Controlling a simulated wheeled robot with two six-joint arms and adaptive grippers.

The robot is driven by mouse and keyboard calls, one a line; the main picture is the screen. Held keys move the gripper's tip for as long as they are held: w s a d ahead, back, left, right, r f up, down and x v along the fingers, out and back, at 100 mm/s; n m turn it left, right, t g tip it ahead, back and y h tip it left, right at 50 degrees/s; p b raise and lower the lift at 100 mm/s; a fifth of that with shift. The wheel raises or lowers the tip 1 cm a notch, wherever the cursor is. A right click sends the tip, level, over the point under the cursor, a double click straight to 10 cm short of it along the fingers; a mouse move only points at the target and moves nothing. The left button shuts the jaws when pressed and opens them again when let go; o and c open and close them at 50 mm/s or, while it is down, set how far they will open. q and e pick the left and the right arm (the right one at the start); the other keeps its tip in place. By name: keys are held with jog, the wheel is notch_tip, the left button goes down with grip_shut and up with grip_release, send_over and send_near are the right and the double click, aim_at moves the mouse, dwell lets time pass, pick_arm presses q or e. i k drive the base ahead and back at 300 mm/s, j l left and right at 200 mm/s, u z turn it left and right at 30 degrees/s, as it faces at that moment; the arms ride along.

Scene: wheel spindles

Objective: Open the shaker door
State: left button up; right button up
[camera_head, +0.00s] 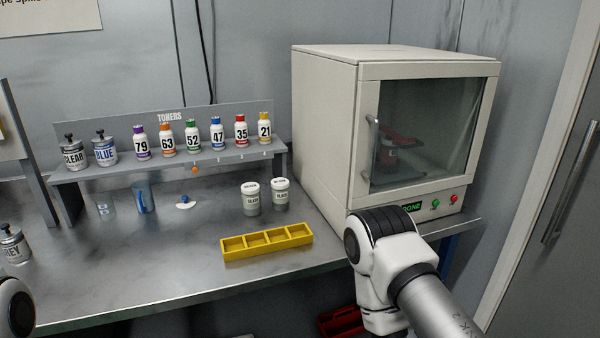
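The shaker (325,130) is a cream box on the right end of the bench. Its glass-windowed door (440,68) looks shut, with an upright grey handle (371,148) on the door's left side. Through the glass I see a red clamp-like part and a dark can, only dimly. A green display (412,207) below the door reads "DONE", partly covered by my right arm. My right arm's white and black links stand in front of the shaker's lower front; its gripper is not visible. Only a bit of my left arm shows at the lower left edge, without its gripper.
A yellow compartment tray (268,254) and two lidded jars (251,205) (281,196) stand left of the shaker. A toner shelf (180,168) holds several numbered bottles. A green button (435,204) and a red button (453,199) sit under the door. A grey cabinet (545,240) stands at right.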

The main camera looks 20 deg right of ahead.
aim_at(370, 74)
jog(key=l, duration=0.55)
jog(key=k+l, duration=0.15)
jog(key=l, duration=1)
jog(key=k, duration=0.05)
